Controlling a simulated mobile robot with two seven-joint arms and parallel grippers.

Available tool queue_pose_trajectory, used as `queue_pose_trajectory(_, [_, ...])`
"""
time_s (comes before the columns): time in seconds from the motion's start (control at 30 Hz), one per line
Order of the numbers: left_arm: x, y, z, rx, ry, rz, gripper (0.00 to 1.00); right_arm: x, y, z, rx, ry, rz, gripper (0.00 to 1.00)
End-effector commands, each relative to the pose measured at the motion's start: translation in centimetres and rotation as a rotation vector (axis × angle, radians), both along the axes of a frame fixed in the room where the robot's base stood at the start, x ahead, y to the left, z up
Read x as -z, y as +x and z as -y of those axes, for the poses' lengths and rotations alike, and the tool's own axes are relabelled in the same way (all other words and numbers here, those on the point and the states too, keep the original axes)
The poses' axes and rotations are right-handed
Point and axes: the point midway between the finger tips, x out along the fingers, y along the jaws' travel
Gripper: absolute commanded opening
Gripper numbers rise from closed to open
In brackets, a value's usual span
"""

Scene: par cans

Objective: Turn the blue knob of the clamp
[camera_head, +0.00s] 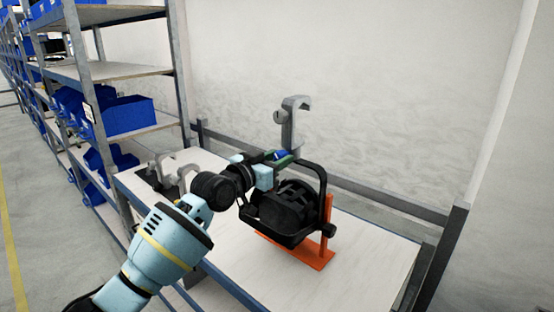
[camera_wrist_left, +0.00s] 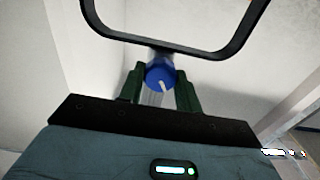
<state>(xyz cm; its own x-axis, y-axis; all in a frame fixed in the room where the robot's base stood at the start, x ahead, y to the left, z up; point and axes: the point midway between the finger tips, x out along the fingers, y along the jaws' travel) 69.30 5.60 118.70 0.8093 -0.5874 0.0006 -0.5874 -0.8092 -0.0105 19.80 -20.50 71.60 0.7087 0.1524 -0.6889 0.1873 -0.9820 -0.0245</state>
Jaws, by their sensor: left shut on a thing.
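A black par can (camera_head: 283,208) stands on an orange stand (camera_head: 296,252) on the table. A grey hook-shaped clamp (camera_head: 294,122) rises upright above the par can's black yoke (camera_head: 322,180). The clamp's blue knob (camera_head: 280,154) shows at its base, partly covered by my gripper. My left gripper (camera_head: 283,159) reaches in from the left and is shut on the knob. In the left wrist view the blue knob (camera_wrist_left: 160,74) with a pale mark sits between the two green fingers (camera_wrist_left: 160,90), below the black yoke (camera_wrist_left: 170,48). My right gripper is not in view.
The white table (camera_head: 365,262) has bare room at the front and right. More grey clamps (camera_head: 172,165) lie at its left end. A shelf rack with blue bins (camera_head: 128,115) stands at left. A dark rail (camera_head: 400,204) and a white wall are behind.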

Motion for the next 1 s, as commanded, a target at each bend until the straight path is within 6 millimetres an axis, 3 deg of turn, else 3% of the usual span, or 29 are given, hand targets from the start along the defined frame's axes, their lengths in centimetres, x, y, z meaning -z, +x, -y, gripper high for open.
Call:
queue_pose_trajectory(0.27, [-0.1,0.0,0.0,0.001,-0.128,-0.093,0.11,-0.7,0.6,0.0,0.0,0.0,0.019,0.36])
queue_pose_trajectory(1.0, [0.1,0.0,0.0,0.002,-0.691,-0.503,0.11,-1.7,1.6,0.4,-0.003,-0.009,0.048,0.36])
